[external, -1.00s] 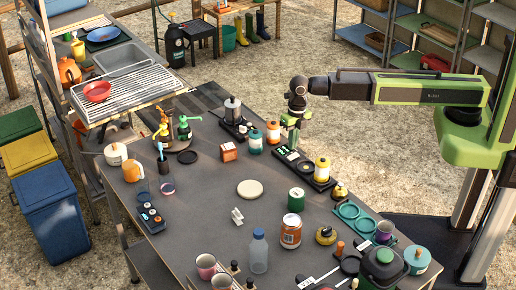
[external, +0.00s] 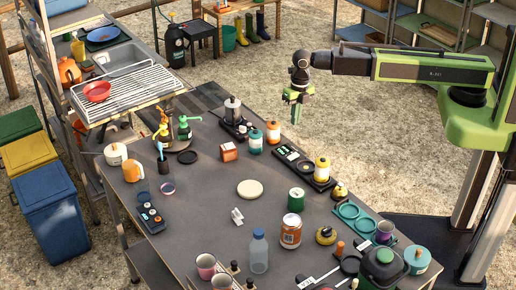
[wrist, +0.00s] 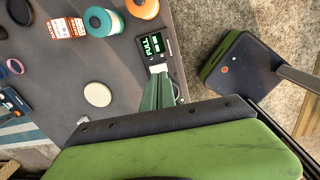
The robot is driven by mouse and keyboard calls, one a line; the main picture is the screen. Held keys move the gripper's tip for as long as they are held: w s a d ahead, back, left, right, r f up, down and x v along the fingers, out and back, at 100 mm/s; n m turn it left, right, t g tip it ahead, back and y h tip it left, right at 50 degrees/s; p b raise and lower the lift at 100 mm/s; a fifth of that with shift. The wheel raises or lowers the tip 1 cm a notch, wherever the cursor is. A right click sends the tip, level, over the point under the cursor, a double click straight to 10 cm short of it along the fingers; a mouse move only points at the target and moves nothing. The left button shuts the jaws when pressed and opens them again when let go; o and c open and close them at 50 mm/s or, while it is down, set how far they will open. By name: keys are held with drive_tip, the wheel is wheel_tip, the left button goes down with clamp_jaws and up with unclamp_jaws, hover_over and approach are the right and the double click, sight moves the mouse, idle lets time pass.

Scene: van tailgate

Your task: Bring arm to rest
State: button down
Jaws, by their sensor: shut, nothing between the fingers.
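My gripper (external: 296,112) hangs pointing down at the end of my green and black arm, above the far right edge of the dark table (external: 205,225). Its green fingers are together with nothing between them. It is apart from the things below it. In the wrist view the closed green fingers (wrist: 160,93) show over the table edge, close in the picture to a black device with a lit green display (wrist: 152,46).
A stove with a pot (external: 233,110) stands left. Open gravel (external: 355,135) lies right of the table.

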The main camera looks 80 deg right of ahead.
drive_tip(key=s+d+f+m, duration=0.1)
drive_tip(key=s+d+m, duration=0.2)
drive_tip(key=m, duration=1)
drive_tip(key=s+d+f+m+b, duration=0.1)
drive_tip(key=s+d+m, duration=0.3)
drive_tip(key=s+m, duration=0.5)
drive_tip(key=m, duration=0.4)
drive_tip(key=shift+f+g, duration=0.15)
drive_tip(key=shift+g, duration=0.15)
